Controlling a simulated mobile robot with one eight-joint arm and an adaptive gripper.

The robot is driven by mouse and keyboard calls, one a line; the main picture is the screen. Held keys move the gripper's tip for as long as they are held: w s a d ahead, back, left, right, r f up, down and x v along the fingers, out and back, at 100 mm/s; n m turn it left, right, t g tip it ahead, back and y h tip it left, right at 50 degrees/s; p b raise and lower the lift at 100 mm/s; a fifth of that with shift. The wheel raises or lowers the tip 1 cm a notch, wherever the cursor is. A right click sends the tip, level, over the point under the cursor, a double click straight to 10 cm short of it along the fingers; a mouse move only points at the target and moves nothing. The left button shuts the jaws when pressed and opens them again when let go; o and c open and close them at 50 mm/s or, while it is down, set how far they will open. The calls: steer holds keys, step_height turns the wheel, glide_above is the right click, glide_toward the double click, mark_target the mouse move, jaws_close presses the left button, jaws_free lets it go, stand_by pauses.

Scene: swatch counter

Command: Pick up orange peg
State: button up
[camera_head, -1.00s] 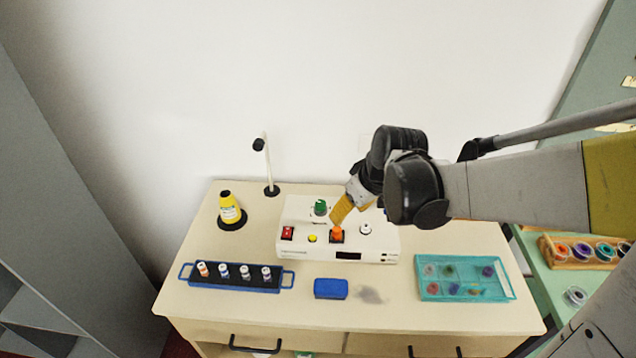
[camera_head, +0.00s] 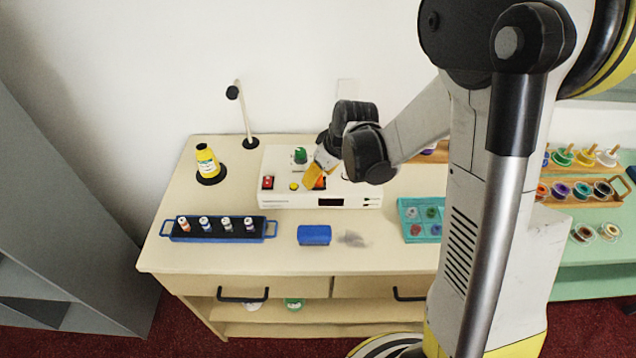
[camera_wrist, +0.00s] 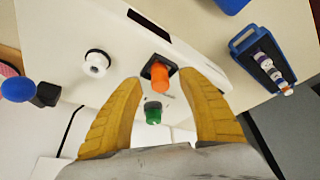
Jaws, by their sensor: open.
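The orange peg (camera_wrist: 161,78) stands in a dark square socket on the white device (camera_wrist: 65,30) in the wrist view. In the head view the orange peg (camera_head: 320,184) shows only in part, beside my yellow finger. My gripper (camera_wrist: 158,74) is open, with one yellow finger on each side of the peg and a gap to each. My gripper (camera_head: 311,178) is over the device's top in the head view. I cannot tell whether the fingertips are down at the peg's height.
A green knob (camera_wrist: 153,112) stands close to the peg, between the fingers in the wrist view. A white knob (camera_wrist: 96,63) is to the left. On the counter are a blue block (camera_head: 314,235), a blue vial rack (camera_head: 268,230) and a teal tray (camera_head: 408,203).

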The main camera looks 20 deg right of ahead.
steer(key=shift+w+f, duration=0.1)
steer(key=shift+f, duration=0.15)
steer(key=c, duration=1)
steer(key=shift+o, duration=0.2)
steer(key=shift+r, duration=0.1)
step_height(320, 180, up, 4)
steer(key=shift+r+p, duration=0.1)
steer(key=shift+p, duration=0.85)
steer(key=s+d+r+p, duration=0.2)
steer(key=s+d+r, duration=0.4)
steer(key=d, duration=0.3)
steer(key=shift+s+r+p, duration=0.35)
steer(key=shift+s+p, duration=0.05)
steer(key=shift+s, duration=0.2)
